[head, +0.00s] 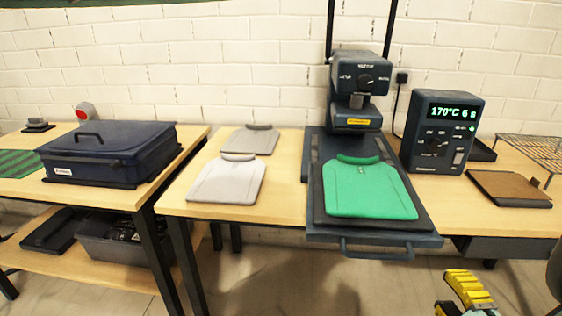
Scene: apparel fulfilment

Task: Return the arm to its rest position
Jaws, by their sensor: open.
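My gripper (466,298) is at the bottom right edge of the head view, in front of the table. Yellow ridged finger pads show, and the lower part is cut off by the frame. It is open and I see nothing held in it. A dark part of my arm shows at the far right edge. A green shirt-shaped piece (368,192) lies flat on the dark platen of the heat press (361,90). The press head stands raised behind it.
A white shirt-shaped piece (228,181) and a grey one (251,140) lie left of the press. A control box (440,132) reads 170°C 6 s. A brown pad (508,187) and wire rack (531,151) are at right. A lidded navy case (112,150) stands on the left table.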

